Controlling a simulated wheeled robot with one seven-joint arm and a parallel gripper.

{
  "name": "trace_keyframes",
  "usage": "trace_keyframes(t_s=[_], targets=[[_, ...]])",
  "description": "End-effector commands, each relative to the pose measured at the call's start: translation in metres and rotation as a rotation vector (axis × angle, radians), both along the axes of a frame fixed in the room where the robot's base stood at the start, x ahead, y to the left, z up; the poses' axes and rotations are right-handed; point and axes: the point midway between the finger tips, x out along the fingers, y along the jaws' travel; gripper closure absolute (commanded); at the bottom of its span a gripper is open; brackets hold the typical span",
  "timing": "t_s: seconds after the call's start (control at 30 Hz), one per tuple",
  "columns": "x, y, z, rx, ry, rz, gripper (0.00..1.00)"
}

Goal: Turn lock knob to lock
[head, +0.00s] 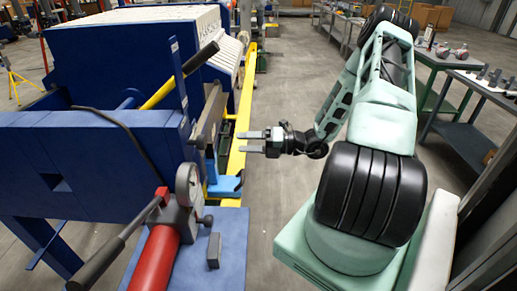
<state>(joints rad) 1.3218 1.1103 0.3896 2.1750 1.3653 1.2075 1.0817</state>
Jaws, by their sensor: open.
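The blue filter press (70,165) fills the left side. A hand pump with a red cylinder (155,258), a long black-handled lever (118,245) and a round gauge (188,184) stands at its near end. A small dark knob-like part (207,220) sticks out to the right of the pump body; I cannot tell for sure whether it is the lock knob. My gripper (245,142) is in mid-picture, pointing left, with its two grey fingers apart and nothing between them. It is apart from the pump, above and to the right of it.
A yellow rail (240,110) runs along the press. A yellow-and-black bar (180,75) slants up from the press. A small grey block (214,250) sits on the blue platform (232,270). Workbenches (455,65) stand at right. The floor between is clear.

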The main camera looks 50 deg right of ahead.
Motion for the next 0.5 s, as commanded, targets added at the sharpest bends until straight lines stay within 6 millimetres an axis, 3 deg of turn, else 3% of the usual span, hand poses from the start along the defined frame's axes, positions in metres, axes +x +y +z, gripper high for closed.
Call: trace_keyframes(t_s=[0.2,0.5], targets=[[-0.023,-0.018,-0.001,-0.001,0.001,-0.002,0.35],[-0.029,-0.022,0.000,0.001,0.001,0.001,0.35]])
